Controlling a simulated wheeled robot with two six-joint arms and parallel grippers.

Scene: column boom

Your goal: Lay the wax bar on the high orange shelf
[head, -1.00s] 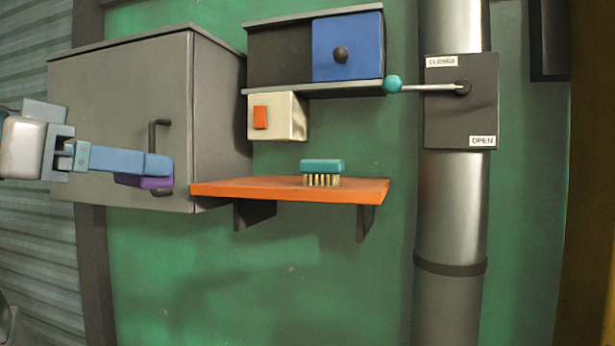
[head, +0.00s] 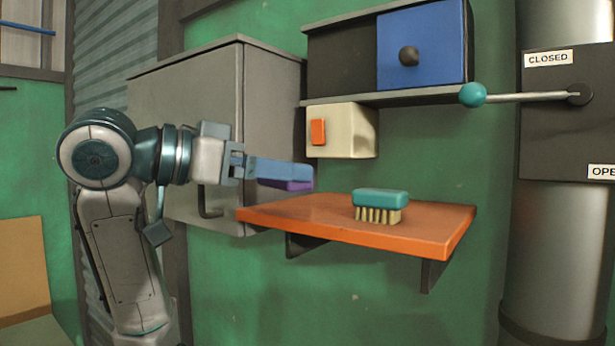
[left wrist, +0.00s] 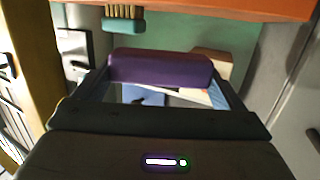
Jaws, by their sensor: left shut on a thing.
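The purple wax bar (head: 284,184) is held in my left gripper (head: 308,177), which is shut on it. In the left wrist view the bar (left wrist: 160,70) lies across between the two fingers. The blue finger hides much of it in the head view. The orange shelf (head: 330,222) is fixed to the green wall. The bar appears at about the height of its left end, a little higher in the picture; whether it is over the board I cannot tell. The shelf's edge (left wrist: 230,8) also crosses the top of the left wrist view. My right gripper is not in view.
A teal brush (head: 380,199) stands bristles down mid-shelf. Above are a cream box with an orange switch (head: 342,130) and a blue-doored cabinet (head: 422,50). A grey cabinet (head: 215,90) stands behind my arm. A teal-knobbed lever (head: 473,94) juts out right. The shelf's left part is bare.

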